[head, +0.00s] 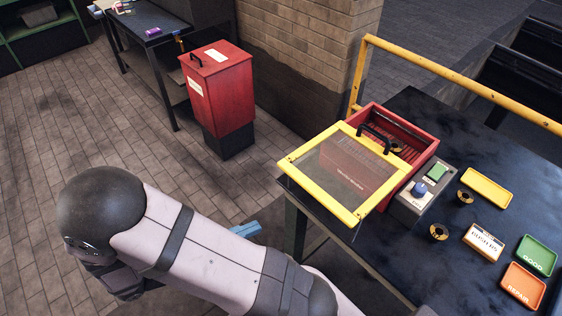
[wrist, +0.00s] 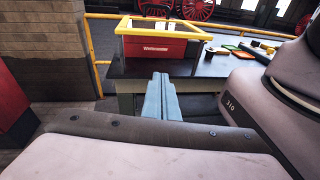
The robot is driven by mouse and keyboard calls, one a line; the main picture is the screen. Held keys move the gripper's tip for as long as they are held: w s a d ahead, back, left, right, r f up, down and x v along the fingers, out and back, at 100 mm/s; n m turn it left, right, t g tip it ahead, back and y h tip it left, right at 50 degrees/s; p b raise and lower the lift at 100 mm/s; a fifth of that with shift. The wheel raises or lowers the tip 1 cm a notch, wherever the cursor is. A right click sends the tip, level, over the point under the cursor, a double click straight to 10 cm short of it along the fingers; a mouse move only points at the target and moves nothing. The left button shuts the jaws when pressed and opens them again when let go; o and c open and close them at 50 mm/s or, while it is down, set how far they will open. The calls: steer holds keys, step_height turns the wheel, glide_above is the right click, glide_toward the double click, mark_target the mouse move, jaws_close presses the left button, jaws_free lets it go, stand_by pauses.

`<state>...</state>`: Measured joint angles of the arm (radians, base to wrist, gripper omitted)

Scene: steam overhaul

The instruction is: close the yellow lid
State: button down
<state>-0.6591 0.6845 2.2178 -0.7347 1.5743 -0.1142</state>
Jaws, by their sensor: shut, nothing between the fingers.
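The yellow lid (head: 315,192) is a square yellow frame with a see-through panel and a black handle (head: 374,137) on its far-right edge. In the head view it stands open, sticking out over the table's left edge and partly covering the red box (head: 402,124), whose ribbed inside shows behind it. In the wrist view the lid's frame (wrist: 165,34) shows above the red front of the box (wrist: 155,48). My gripper (wrist: 160,77) is shut and empty, pointing toward the table and box, apart from the lid. In the head view its blue fingers (head: 245,229) show beyond my arm, left of the lid.
Dark rings, a yellow tray (head: 487,187), a bushings box (head: 484,241), and green and orange trays lie on the dark table. A yellow rail (head: 450,80) runs behind.

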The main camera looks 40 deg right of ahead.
step_height(320, 180, up, 4)
steer(key=w+a+n+t+h+p, duration=0.1)
steer(key=w+a+n+t+h, duration=0.1)
steer(key=t, duration=0.1)
steer(key=p, duration=0.5)
glide_toward(318, 158)
steer(key=a, duration=0.2)
steer(key=shift+a, duration=0.3)
steer(key=shift+d, duration=0.1)
steer(key=d, duration=1.2)
steer(key=shift+d, duration=0.35)
steer(key=shift+a, duration=0.15)
